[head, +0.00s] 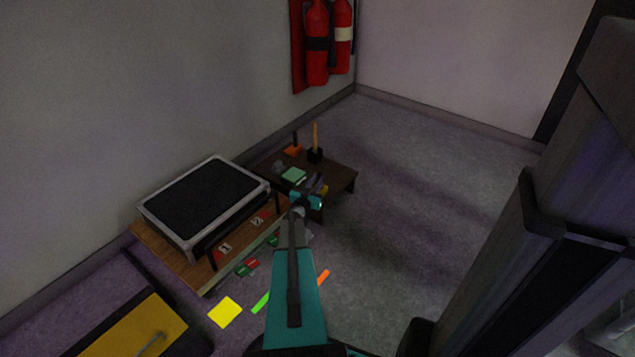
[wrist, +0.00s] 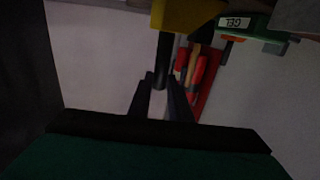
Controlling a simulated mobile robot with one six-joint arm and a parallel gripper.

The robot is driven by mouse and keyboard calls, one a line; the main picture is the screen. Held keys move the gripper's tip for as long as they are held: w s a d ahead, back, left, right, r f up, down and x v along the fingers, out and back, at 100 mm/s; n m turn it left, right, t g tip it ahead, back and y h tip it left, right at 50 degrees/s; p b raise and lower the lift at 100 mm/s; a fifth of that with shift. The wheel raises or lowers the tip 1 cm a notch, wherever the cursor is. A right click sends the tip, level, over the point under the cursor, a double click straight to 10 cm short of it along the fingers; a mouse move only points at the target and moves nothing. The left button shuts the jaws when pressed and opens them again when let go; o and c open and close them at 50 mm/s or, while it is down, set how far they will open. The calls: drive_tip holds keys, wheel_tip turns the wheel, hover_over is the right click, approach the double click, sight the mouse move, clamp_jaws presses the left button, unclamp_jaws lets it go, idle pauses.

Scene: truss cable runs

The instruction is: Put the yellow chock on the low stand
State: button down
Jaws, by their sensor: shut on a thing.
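My gripper (head: 313,200) is over the front of a dark low table (head: 341,181) in the head view. In the wrist view the fingers (wrist: 162,92) are shut around a dark stem, which runs to a yellow block (wrist: 187,14) at the top. I take this block to be the yellow chock. A small yellow patch (head: 323,190) shows beside the gripper in the head view. Whether the block touches the table cannot be told. The dark table looks like the low stand, but nothing labels it so.
On the dark table are a green block (head: 293,175), an orange block (head: 293,151) and a black holder (head: 315,156) with an upright rod. Left is a wooden bench (head: 160,237) under a black-topped case (head: 207,193). A yellow square (head: 225,312) lies on the floor.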

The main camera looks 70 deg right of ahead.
drive_tip(key=shift+f, duration=0.1)
idle(0.3)
drive_tip(key=c, duration=1.6)
unclamp_jaws()
drive_tip(key=shift+c, duration=0.2)
drive_tip(key=shift+r, duration=0.2)
drive_tip(key=shift+a, duration=0.7)
drive_tip(key=a+p, duration=0.2)
drive_tip(key=a, duration=0.8)
drive_tip(key=shift+a+p, duration=0.3)
drive_tip(key=shift+p, duration=0.1)
